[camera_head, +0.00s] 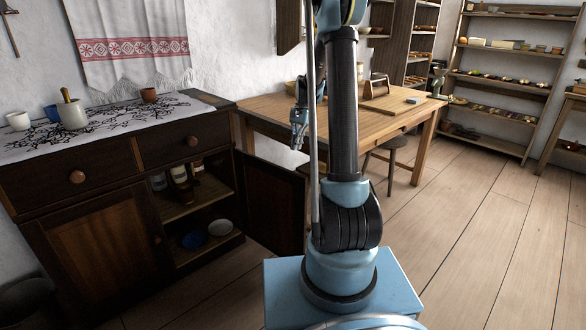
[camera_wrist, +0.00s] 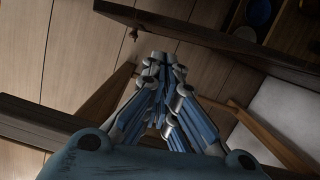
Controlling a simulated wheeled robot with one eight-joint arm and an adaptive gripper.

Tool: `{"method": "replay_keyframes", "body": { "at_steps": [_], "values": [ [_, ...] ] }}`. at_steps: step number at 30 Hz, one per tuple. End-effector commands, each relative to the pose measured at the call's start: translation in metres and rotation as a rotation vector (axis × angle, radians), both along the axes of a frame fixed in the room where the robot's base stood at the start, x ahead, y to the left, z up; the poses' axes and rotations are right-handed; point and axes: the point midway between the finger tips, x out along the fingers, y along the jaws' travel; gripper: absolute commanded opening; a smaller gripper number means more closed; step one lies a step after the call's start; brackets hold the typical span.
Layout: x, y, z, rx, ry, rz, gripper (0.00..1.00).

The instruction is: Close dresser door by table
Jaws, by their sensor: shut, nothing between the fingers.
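The dark wooden dresser (camera_head: 100,190) stands at the left against the wall. Its right door (camera_head: 272,205) is swung wide open towards the table, and the shelves behind it show. The left door (camera_head: 100,238) is shut. The wooden table (camera_head: 412,130) stands to the right of the dresser. My gripper (camera_head: 298,142) is above the open door, near the table's left side, with its fingers together and empty. In the wrist view the gripper (camera_wrist: 163,62) points at the open door (camera_wrist: 205,38), seen from above with a small knob (camera_wrist: 133,33); I see no clear contact.
The dresser's lower shelf holds a blue bowl (camera_head: 194,239) and a white bowl (camera_head: 220,227); jars (camera_head: 180,174) stand above. Cups and a mortar (camera_head: 72,113) stand on top. A stool (camera_head: 392,145) is by the table. Plank floor (camera_head: 470,240) is free at right.

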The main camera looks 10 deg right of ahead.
Motion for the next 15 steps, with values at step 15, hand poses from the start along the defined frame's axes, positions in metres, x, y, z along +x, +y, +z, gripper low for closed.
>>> {"method": "replay_keyframes", "body": {
  "at_steps": [15],
  "values": [
    [-0.005, 0.010, -0.058, 0.000, 0.006, -0.007, 0.00]
  ]
}}
